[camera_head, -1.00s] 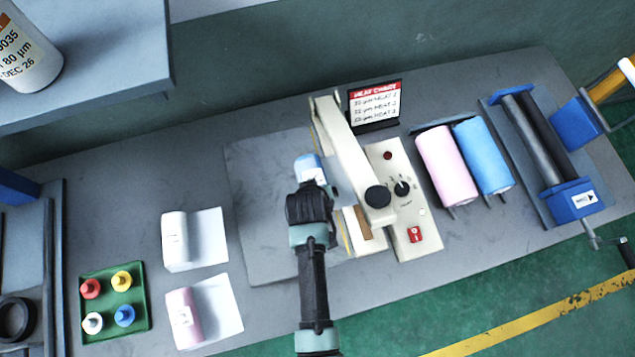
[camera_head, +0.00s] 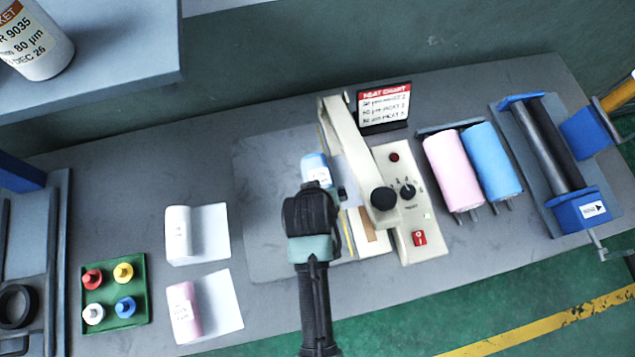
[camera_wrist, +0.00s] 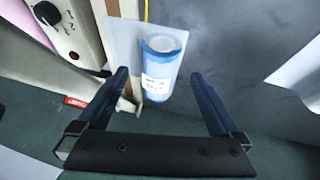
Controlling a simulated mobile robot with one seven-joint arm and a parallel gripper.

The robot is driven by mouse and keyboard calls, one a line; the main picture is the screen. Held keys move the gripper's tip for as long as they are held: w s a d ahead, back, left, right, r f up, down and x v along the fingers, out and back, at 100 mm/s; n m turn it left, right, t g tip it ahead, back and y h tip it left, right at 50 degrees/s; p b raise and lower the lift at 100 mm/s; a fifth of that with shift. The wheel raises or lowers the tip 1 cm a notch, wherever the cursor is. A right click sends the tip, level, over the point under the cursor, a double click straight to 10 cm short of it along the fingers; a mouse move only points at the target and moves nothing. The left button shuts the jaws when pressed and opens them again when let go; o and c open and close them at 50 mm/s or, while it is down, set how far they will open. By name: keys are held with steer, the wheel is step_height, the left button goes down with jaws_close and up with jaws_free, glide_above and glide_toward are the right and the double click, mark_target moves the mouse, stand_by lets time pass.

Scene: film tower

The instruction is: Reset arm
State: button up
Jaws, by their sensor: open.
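My gripper (camera_head: 318,186) is over the middle of the workbench, beside the cream heat sealer (camera_head: 357,165). In the wrist view my gripper (camera_wrist: 160,76) has its two dark blue fingers spread wide. A blue film roll (camera_head: 316,169) with a white label is at the gripper's end, left of the sealer. In the wrist view this blue roll (camera_wrist: 161,62) appears between and beyond the fingertips, with a gap on each side. It lies on a pale sheet (camera_wrist: 125,45). My wrist hides the near part of this area in the head view.
A heat chart (camera_head: 384,105) stands behind the sealer. Pink (camera_head: 453,172) and blue (camera_head: 492,162) rolls and a blue-ended roller unit (camera_head: 580,208) are right. White (camera_head: 180,237) and pink (camera_head: 184,312) rolls and a green tray (camera_head: 115,335) are left. A shelf (camera_head: 120,85) overhangs upper left.

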steer(key=v, duration=0.6)
steer(key=shift+r, duration=0.25)
